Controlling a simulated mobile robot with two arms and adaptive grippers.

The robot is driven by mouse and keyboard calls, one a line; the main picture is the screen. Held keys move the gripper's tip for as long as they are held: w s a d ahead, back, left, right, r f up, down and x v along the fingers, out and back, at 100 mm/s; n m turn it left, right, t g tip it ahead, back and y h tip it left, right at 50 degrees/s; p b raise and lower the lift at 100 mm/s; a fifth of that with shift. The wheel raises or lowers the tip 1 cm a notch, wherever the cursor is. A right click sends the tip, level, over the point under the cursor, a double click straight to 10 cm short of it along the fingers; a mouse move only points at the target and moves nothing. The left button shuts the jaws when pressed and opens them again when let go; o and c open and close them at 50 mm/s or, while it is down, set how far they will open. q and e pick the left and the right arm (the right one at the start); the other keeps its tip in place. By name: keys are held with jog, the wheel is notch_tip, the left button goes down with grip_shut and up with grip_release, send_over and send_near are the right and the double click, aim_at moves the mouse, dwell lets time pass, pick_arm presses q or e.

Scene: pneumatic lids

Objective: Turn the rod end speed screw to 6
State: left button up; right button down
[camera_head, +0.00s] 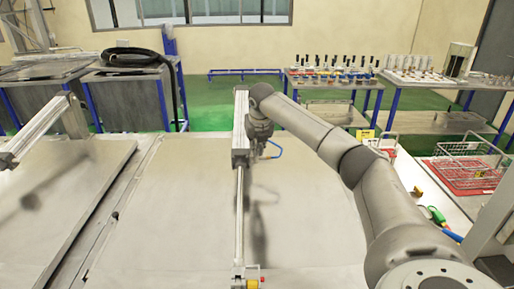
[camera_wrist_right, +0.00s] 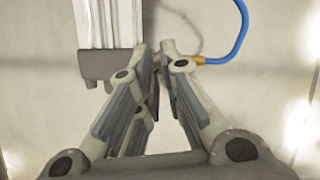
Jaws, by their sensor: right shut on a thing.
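A pneumatic cylinder (camera_head: 241,122) stands over the lid in the head view, its thin rod (camera_head: 240,210) running toward me. Its grey end block (camera_wrist_right: 105,66) shows at the upper left of the right wrist view. My right gripper (camera_head: 258,152) is beside that end of the cylinder. In the right wrist view my right gripper (camera_wrist_right: 160,56) has its fingertips close together just right of the block, shut on a small part there. The fingers hide this part, seemingly the speed screw, and I cannot read its setting. My left gripper is not in view.
A blue hose (camera_wrist_right: 240,30) with a brass fitting (camera_wrist_right: 200,60) curves close to the right finger. The broad metal lid (camera_head: 170,230) is mostly clear. A second cylinder (camera_head: 38,128) is at left. A red-lined wire basket (camera_head: 462,175) lies at right.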

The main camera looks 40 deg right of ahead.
jog(key=shift+m, duration=0.4)
jog(key=c, duration=1.5)
grip_release()
jog(key=v, duration=1.2)
jog(key=shift+a+f, duration=0.1)
jog(key=shift+a, duration=0.1)
